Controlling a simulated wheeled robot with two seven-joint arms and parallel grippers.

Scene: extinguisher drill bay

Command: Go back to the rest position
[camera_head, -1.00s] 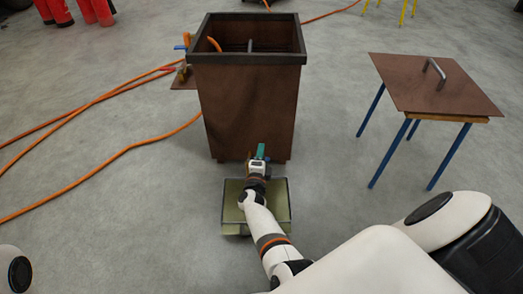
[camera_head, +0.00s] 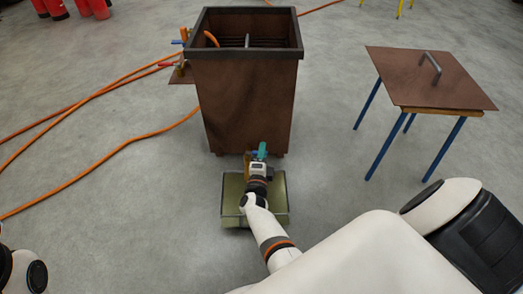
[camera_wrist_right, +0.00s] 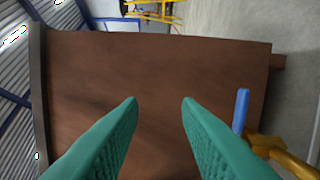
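My right gripper (camera_head: 262,151) is in front of the lower front of a brown open-topped metal tank (camera_head: 245,95). In the right wrist view its two teal fingers (camera_wrist_right: 160,103) are apart, with nothing between them and the tank's brown wall (camera_wrist_right: 150,70) beyond. A brass valve (camera_wrist_right: 275,148) with a blue lever (camera_wrist_right: 241,110) is just right of the fingers there, apart from them. My left gripper is not in view; only a piece of my left arm shows at the lower left edge.
A shallow greenish tray (camera_head: 232,188) lies on the floor below my right forearm. A brown lid (camera_head: 430,78) with a handle rests on a blue-legged stand at the right. Orange hoses (camera_head: 90,155) cross the floor at the left. Red extinguishers (camera_head: 55,8) stand at the back left.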

